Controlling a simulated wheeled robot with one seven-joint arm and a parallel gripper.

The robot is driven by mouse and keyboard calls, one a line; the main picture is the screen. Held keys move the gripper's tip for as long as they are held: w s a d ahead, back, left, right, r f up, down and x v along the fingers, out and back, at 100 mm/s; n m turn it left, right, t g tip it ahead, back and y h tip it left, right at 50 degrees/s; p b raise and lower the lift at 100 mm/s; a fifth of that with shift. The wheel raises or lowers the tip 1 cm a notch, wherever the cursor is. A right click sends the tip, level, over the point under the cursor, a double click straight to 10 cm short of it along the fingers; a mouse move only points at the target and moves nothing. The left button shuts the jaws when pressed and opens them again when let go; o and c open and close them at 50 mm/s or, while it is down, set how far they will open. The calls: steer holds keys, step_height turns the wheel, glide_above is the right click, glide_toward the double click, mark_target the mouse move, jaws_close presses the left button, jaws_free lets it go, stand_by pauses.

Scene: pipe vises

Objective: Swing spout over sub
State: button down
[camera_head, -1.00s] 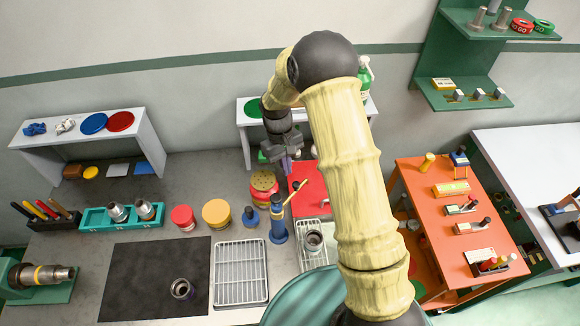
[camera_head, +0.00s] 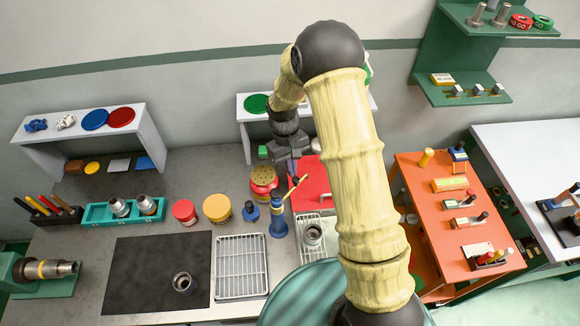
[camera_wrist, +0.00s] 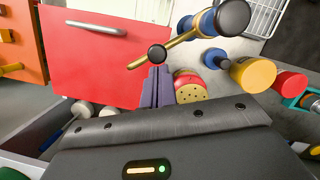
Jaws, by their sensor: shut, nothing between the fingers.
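A blue post (camera_head: 278,226) with a dark cap stands on the bench, and a brass spout (camera_head: 297,190) sticks out from its top toward the back right. My gripper (camera_head: 293,171) is shut and empty behind the post. In the wrist view its fingertips (camera_wrist: 158,72) lie just below the knob; I cannot tell whether they touch it. A metal sub (camera_head: 313,234) stands upright on a small rack right of the post. Another metal sub (camera_head: 184,283) stands on the black mat.
A red-and-yellow round container (camera_head: 264,181) and a red board (camera_head: 312,180) with a handle are close to my gripper. A blue-capped bottle (camera_head: 251,211), yellow jar (camera_head: 217,207) and red jar (camera_head: 184,211) stand left of the post. A wire rack (camera_head: 240,268) lies in front.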

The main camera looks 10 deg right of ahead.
steer(key=shift+s+d, duration=0.15)
steer(key=shift+d, duration=0.05)
steer(key=shift+s+d+f+m+y+b, duration=0.15)
steer(key=shift+s+d+m+b, duration=0.15)
steer(key=shift+m, duration=0.35)
steer(key=shift+s+d+r+m+y+b, duration=0.1)
steer(key=shift+s+d+m+b, duration=0.2)
steer(key=shift+m, duration=0.3)
steer(key=shift+s+d+f+m+y+b, duration=0.15)
steer(key=shift+s+d+m+b, duration=0.15)
steer(key=shift+m, duration=0.35)
steer(key=s+d+m+t+y+b, duration=0.1)
steer(key=s+m+y+b, duration=0.1)
steer(key=s+m, duration=0.7)
steer(key=shift+s+r+m+b, duration=0.2)
steer(key=shift+m+b, duration=0.1)
steer(key=shift+m, duration=1.3)
